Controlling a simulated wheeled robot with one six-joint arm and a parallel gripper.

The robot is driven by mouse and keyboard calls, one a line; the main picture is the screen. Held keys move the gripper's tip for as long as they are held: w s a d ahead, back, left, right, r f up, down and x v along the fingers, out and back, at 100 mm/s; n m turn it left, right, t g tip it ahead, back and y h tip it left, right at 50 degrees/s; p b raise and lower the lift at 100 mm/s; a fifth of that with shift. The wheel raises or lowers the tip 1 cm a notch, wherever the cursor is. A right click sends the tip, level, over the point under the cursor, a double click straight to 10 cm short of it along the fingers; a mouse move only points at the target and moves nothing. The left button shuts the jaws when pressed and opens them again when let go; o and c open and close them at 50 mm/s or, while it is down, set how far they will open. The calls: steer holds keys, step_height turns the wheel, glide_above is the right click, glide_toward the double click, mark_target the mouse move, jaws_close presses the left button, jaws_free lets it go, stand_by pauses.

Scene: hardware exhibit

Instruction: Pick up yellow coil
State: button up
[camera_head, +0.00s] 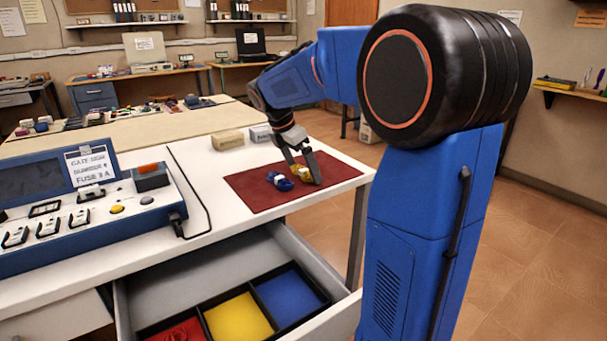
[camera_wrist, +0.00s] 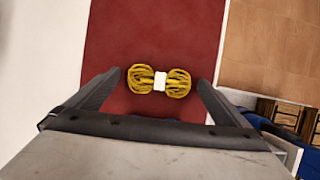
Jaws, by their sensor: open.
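The yellow coil (camera_head: 301,171) lies on a dark red mat (camera_head: 249,195) on the white table. In the wrist view the yellow coil (camera_wrist: 142,79) is a bundled cable with a white band round its middle, lying across the picture. My gripper (camera_head: 302,168) is low over the mat at the coil. In the wrist view my gripper (camera_wrist: 158,84) is open, with one finger at each side of the coil and a gap between each finger and the coil. A blue coil (camera_head: 280,181) with a white band lies just left of the yellow one.
An open drawer (camera_head: 240,275) below the table has red, yellow and blue compartments; a red coil (camera_head: 180,331) lies in the red one. A blue control panel (camera_head: 90,215) stands at left. Two small blocks (camera_head: 228,139) sit behind the mat.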

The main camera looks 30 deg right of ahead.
steer(key=shift+c, duration=0.6)
steer(key=c, duration=0.9)
steer(key=shift+r, duration=0.1)
